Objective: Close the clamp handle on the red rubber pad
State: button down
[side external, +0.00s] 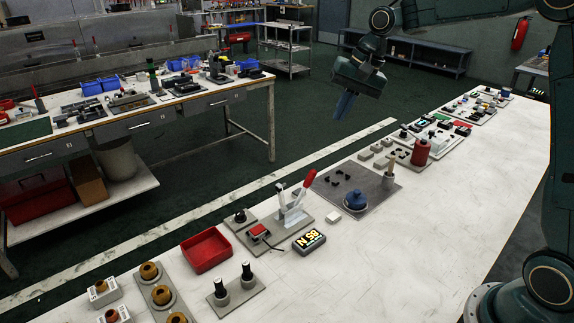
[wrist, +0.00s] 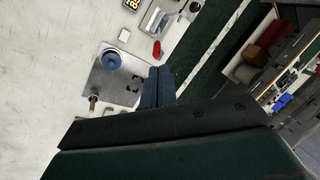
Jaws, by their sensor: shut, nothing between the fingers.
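The toggle clamp (side external: 292,213) stands on a grey base plate on the white table. Its red handle (side external: 309,179) points up and leans right in the side view. The red handle also shows in the wrist view (wrist: 157,48), just beyond my fingertips in the picture. The red rubber pad (side external: 259,230) sits low on the plate, left of the clamp body; I cannot make it out in the wrist view. My gripper (side external: 342,117) is shut and empty, high above the table and apart from the clamp. Its blue fingers show in the wrist view (wrist: 160,70).
A black display box (side external: 309,241) lies in front of the clamp. A red tray (side external: 206,250) is to its left. A grey mat (side external: 335,197) with a blue round part (side external: 355,200) and small black pieces is to its right. The table's front right is clear.

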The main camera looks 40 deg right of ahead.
aim_at(304, 189)
jog(key=w+d+f+m, duration=0.2)
jog(key=w+d+f, duration=0.2)
jog(key=f, duration=0.3)
jog(key=w+d+f+m+g+y, duration=0.1)
jog(key=w+d+f+m, duration=0.1)
jog(key=w+d+f, duration=0.3)
notch_tip(304, 189, down, 3)
jog(key=shift+w+f+m+y, duration=0.1)
jog(key=shift+w+m+y, duration=0.1)
jog(key=shift+m+y, duration=0.15)
jog(key=shift+a, duration=0.1)
jog(key=a+f, duration=0.6)
jog(key=f, duration=0.1)
jog(key=shift+s+a, duration=0.15)
jog(key=shift+a, duration=0.05)
dwell(0.5)
